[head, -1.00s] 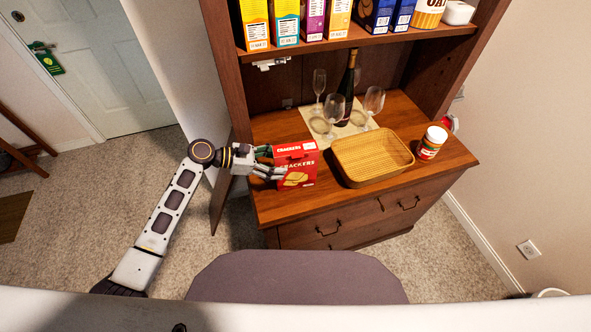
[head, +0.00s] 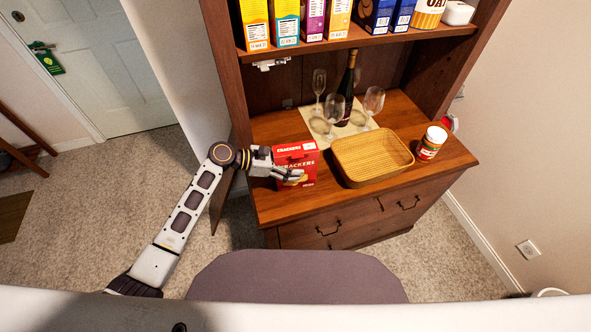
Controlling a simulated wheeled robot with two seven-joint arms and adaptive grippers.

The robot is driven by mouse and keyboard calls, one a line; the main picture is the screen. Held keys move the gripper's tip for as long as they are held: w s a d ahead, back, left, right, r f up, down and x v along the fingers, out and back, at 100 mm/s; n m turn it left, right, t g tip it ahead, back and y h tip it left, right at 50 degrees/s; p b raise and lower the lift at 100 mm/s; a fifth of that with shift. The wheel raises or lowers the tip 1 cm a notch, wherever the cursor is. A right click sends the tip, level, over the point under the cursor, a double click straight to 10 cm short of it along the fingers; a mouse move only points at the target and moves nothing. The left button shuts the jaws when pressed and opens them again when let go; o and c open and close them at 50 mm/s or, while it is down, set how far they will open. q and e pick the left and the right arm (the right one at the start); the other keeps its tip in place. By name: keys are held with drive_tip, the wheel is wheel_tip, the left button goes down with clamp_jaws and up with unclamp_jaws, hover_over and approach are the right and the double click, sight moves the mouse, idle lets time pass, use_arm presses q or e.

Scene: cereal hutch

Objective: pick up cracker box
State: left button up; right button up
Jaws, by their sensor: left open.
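The red cracker box (head: 308,168) stands upright on the left part of the wooden hutch counter. My left gripper (head: 291,169) comes in from the left, with a finger passing across the lower front of the box. The far finger is hidden, apparently behind the box, and I cannot tell whether either finger touches it. The left gripper is open. My right gripper is out of view.
A wicker basket (head: 363,177) sits just right of the box. Wine glasses (head: 334,107) and a dark bottle (head: 347,88) stand behind on a mat. A jar (head: 431,143) is at the right. A shelf (head: 345,42) of cereal boxes overhangs the counter.

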sight(291, 148)
use_arm(q)
drive_tip(key=shift+c, duration=0.6)
drive_tip(key=c, duration=1.2)
drive_tip(key=shift+r, duration=0.35)
wheel_tip(291, 148, up, 8)
drive_tip(key=shift+r+p, duration=0.25)
drive_tip(key=shift+p, duration=0.15)
drive_tip(key=shift+r, duration=0.4)
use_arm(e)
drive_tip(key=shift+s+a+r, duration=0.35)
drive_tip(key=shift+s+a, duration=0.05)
